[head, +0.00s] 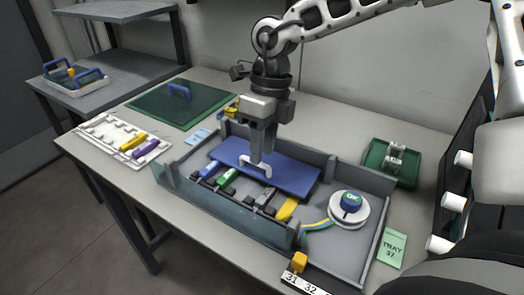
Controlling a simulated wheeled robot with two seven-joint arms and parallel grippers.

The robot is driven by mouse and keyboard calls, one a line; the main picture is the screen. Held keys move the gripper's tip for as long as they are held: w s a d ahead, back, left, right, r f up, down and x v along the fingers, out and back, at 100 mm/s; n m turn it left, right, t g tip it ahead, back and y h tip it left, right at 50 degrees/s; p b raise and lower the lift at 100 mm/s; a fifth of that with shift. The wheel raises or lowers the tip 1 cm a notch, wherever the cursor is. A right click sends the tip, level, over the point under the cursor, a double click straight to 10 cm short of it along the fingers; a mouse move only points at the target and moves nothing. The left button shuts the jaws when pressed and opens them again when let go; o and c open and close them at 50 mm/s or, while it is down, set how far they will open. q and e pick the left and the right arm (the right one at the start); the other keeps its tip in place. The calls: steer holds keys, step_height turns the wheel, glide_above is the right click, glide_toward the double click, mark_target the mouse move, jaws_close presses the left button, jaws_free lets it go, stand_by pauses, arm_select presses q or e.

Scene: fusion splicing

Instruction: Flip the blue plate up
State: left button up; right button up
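The blue plate (292,178) lies flat, or nearly so, inside the grey tray (232,226). It has a white handle (243,161) near its front edge. My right gripper (261,156) comes down from above with its fingers pointing down, and its tips are at the handle. The fingers look close together and overlap the handle in the picture. I cannot tell whether they grip it. My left gripper is not in view.
Green and yellow connectors sit along the plate's front edge. A green box (392,162) and a "TRAY 32" card (391,248) lie right.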

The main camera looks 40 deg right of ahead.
steer(key=shift+a+f, duration=0.15)
steer(key=shift+f, duration=0.6)
jaws_close()
steer(key=shift+r, duration=0.1)
